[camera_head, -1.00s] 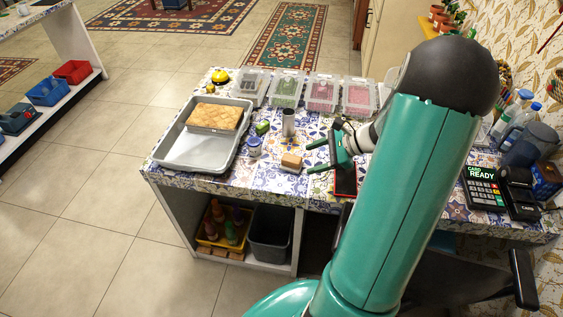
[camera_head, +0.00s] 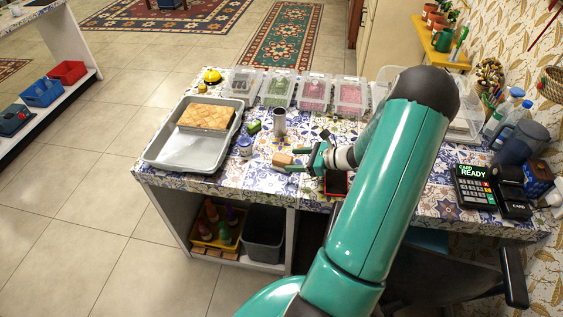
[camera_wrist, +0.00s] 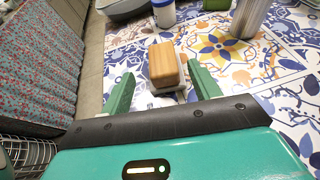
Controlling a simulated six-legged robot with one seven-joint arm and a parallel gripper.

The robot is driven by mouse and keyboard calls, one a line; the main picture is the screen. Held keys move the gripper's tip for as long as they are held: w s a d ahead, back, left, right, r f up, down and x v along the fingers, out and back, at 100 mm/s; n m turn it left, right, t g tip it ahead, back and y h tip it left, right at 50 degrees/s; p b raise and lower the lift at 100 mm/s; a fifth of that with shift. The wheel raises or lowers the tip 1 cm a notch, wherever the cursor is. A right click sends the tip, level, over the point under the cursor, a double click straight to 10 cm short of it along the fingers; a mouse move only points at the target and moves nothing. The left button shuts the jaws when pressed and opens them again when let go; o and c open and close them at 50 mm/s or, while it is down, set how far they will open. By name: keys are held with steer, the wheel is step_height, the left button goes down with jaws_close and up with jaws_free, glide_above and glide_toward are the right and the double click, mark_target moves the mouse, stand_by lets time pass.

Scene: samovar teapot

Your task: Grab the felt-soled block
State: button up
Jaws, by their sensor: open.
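The felt-soled block (camera_head: 282,159) is a small tan wooden block with a pale layer beneath it, on the tiled tabletop. In the wrist view the block (camera_wrist: 165,65) stands just ahead of and between the two green fingers. My gripper (camera_head: 296,159) is open and comes at the block from the right in the head view. In the wrist view my gripper (camera_wrist: 158,92) has one finger on each side, with the block's near end about level with the fingertips. I cannot tell whether either finger touches it.
A grey tray (camera_head: 180,153) with a woven board lies left. Lidded boxes (camera_head: 313,91) line the back. A red-and-black item (camera_head: 336,183) lies below my gripper.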

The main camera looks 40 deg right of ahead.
mark_target(278, 159)
steer(key=x, duration=0.7)
steer(key=shift+w+d+r, duration=0.1)
steer(key=shift+w+d, duration=0.05)
steer(key=shift+w, duration=0.15)
steer(key=c, duration=1.1)
